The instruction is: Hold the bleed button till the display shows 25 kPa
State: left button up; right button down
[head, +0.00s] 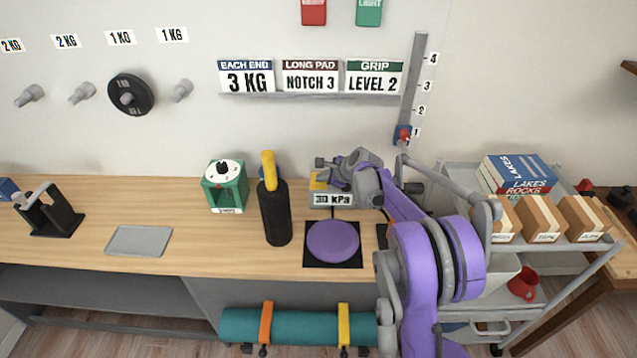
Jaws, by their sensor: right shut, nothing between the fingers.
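The display (332,199) is on a small box on the wooden bench, behind a round purple pad, and reads 30 kPa. A yellow part (317,184) shows at the left of the box top. My right gripper (322,169) is shut and empty, right at the top of this box. I cannot tell whether it touches anything there. The bleed button is not clearly visible; the gripper and wrist cover part of the box top. My left gripper is out of view.
The purple pad (333,241) lies on a black square in front of the display. A black cylinder with a yellow top (275,212) and a green dial box (225,187) stand to the left. A trolley (465,180) with boxes is at the right.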

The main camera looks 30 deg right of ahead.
aim_at(322, 185)
jog(key=shift+s+a+f, duration=0.15)
jog(key=shift+a+f, duration=0.1)
jog(key=shift+f, duration=0.15)
jog(key=shift+r, duration=0.15)
jog(key=shift+d+r+p, duration=0.15)
jog(key=shift+r+p, duration=0.25)
jog(key=shift+r, duration=0.1)
jog(key=shift+d+r+p, duration=0.1)
jog(key=shift+r+p, duration=1.5)
jog(key=shift+r, duration=1)
jog(key=shift+w, duration=0.2)
jog(key=shift+s, duration=0.1)
